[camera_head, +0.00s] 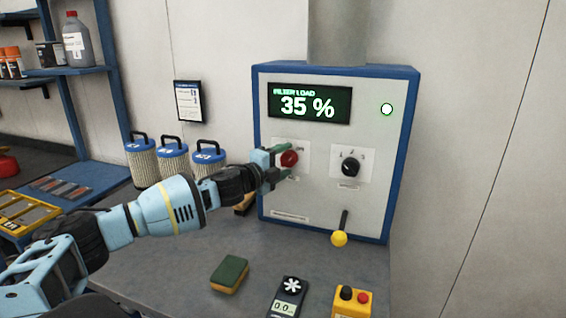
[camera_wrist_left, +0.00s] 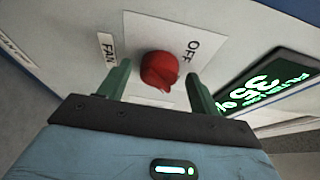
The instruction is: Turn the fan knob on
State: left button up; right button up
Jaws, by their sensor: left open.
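The red fan knob (camera_head: 289,158) is on the left of the control panel (camera_head: 300,215), below the display. In the left wrist view the red knob (camera_wrist_left: 160,70) sits on a white plate with the words OFF and FAN beside it. My left gripper (camera_head: 274,166) is open at the panel, with its green fingers on either side of the knob. In the left wrist view the fingers (camera_wrist_left: 160,88) stand apart from the knob, with gaps on both sides. The knob's exact pointer position is hard to read. My right gripper is not in view.
A black selector knob (camera_head: 351,165) is right of the red knob, and a yellow-tipped lever (camera_head: 339,238) is below. The display (camera_head: 309,103) reads 35 %. A sponge (camera_head: 230,274), a meter (camera_head: 287,297) and a yellow button box (camera_head: 352,301) lie on the bench. Filter canisters (camera_head: 172,160) stand at left.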

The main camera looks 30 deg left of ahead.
pick_arm(q)
jog(key=shift+s+a+f, duration=0.15)
jog(key=shift+s, duration=0.5)
jog(key=s, duration=0.6)
jog(key=shift+s+a+b, duration=0.2)
jog(key=shift+a+b, duration=0.1)
jog(key=shift+a, duration=0.15)
jog(key=shift+r, duration=0.2)
jog(key=shift+f, duration=0.1)
